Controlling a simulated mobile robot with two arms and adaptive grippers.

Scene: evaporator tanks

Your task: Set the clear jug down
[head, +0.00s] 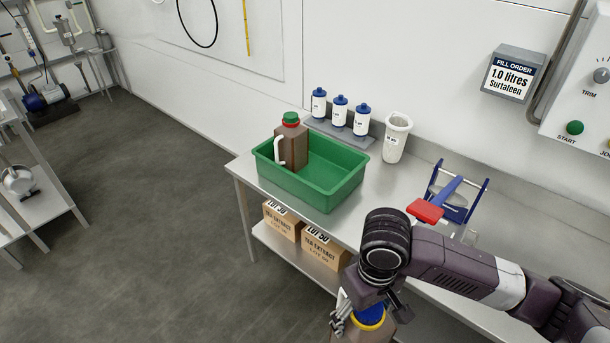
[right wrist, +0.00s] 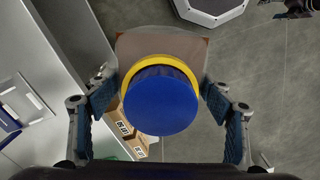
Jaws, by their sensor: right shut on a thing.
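My right gripper (right wrist: 160,108) is shut on a jug with a blue cap (right wrist: 160,100) and a yellow collar. The jug's walls look clear, with brown inside. In the head view my right gripper (head: 360,310) holds this jug (head: 388,332) at the bottom edge, in front of the bench (head: 375,195) and over the floor side. Its lower part is cut off. A second brown jug (head: 294,148) with a green cap, red collar and white handle stands in the green tray (head: 335,190). My left gripper does not show clearly in either view.
Three white bottles with blue caps (head: 340,112) stand on a rack behind the tray. A white measuring jug (head: 396,138) stands right of them. Bare bench top lies before the measuring jug.

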